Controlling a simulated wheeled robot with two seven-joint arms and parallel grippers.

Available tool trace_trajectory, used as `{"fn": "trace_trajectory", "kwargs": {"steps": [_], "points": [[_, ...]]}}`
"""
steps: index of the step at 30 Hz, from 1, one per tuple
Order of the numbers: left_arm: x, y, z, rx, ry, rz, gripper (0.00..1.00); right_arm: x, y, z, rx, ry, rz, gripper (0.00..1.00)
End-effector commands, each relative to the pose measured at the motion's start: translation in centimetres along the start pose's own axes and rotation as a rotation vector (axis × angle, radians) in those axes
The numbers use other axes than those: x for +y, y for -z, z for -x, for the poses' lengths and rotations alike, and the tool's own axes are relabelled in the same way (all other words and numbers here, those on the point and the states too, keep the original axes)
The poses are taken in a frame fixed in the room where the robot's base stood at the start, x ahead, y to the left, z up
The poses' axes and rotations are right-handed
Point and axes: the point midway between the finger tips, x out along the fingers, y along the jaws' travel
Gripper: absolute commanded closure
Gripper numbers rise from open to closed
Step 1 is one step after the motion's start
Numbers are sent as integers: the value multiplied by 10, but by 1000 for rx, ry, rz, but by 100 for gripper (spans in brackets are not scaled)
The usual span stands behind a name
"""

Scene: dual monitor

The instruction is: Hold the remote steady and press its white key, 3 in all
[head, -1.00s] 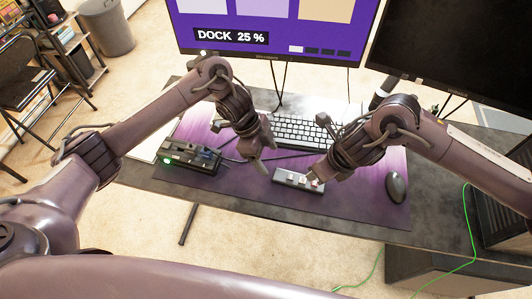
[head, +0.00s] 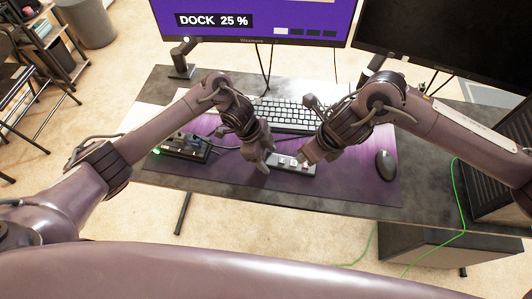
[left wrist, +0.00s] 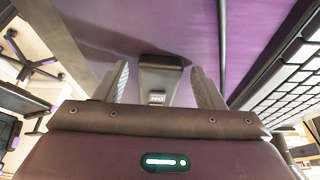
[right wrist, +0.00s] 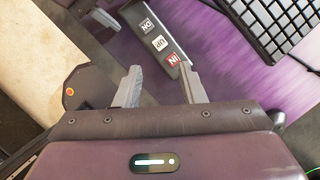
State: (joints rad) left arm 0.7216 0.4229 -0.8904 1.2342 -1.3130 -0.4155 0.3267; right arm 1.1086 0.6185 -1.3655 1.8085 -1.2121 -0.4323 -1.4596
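The remote (head: 296,167) is a slim grey bar lying on the purple desk mat. In the right wrist view, it (right wrist: 160,42) has a greyish-white DN key (right wrist: 146,26), a white UP key (right wrist: 159,43) and a red IN key (right wrist: 171,60). My left gripper (head: 264,165) is at the remote's left end. In the left wrist view its open fingers stand either side of the DN end (left wrist: 160,75), with gaps visible. My right gripper (head: 306,158) is over the right end. Its fingers (right wrist: 160,88) are apart, one close to the IN end; contact cannot be told.
A monitor (head: 250,22) reads "DOCK 25 %" with one of several blocks lit; a dark monitor (head: 430,40) is at right. A keyboard (head: 285,115) lies behind the remote, a mouse (head: 386,165) to its right, a black box (head: 184,147) with a green light to its left.

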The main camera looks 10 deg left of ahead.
Motion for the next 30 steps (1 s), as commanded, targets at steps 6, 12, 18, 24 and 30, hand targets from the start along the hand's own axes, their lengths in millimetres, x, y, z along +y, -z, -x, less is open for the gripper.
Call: {"fn": "trace_trajectory", "kwargs": {"steps": [6,12,18,24,30], "points": [[0,0,0,0,0,0,66,0,0,0,0,0,0,64],[0,0,0,0,1,0,82,0,0,0,0,0,0,73],[0,0,1,0,1,0,82,0,0,0,0,0,0,99],[0,0,1,1,1,0,82,0,0,0,0,0,0,100],[0,0,1,1,1,0,82,0,0,0,0,0,0,100]]}}
